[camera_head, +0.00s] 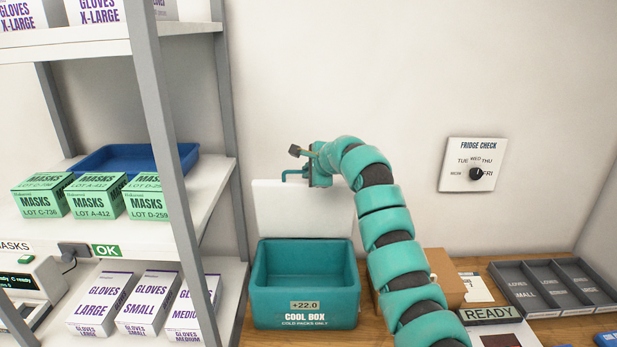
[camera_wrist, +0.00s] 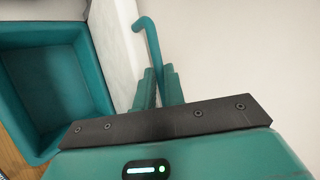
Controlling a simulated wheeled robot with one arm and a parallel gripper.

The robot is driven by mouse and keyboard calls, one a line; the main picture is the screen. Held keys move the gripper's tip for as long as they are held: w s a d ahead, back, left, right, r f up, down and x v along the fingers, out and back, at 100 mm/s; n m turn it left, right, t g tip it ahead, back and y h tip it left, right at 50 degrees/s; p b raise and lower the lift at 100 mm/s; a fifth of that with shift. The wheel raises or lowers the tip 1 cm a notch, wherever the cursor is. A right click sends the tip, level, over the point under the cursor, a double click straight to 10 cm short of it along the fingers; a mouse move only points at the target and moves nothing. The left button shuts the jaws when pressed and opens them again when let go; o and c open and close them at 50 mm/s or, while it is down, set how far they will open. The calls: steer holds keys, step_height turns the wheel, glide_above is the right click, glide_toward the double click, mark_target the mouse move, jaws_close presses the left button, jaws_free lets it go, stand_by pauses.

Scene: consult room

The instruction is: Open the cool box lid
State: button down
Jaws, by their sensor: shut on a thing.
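The teal cool box (camera_head: 305,318) stands on the wooden counter, and its inside shows empty. Its white lid (camera_head: 300,215) stands upright behind the box, in front of the wall. The teal handle (camera_head: 292,174) shows at the lid's top edge. My gripper (camera_head: 313,172) is at the handle, shut on it. In the wrist view, my gripper's teal fingers (camera_wrist: 160,86) close around the handle (camera_wrist: 149,42), beside the pale lid (camera_wrist: 118,45). The open box (camera_wrist: 55,85) lies to the left there. The exact contact is partly hidden by the fingers.
A shelf rack (camera_head: 172,140) with boxes of masks and gloves stands close on the left. A cardboard box (camera_head: 446,278) is right of the cool box, partly behind my arm. A grey divided tray (camera_head: 555,290) lies further right. A dial sign (camera_head: 474,165) hangs on the wall.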

steer(key=shift+w+r, duration=0.25)
steer(key=shift+w, duration=0.4)
steer(key=c, duration=1.5)
jaws_free()
steer(key=shift+r, duration=0.1)
steer(key=shift+s, duration=0.1)
steer(key=b+v, duration=0.7)
steer(key=v, duration=1)
steer(key=shift+s, duration=0.2)
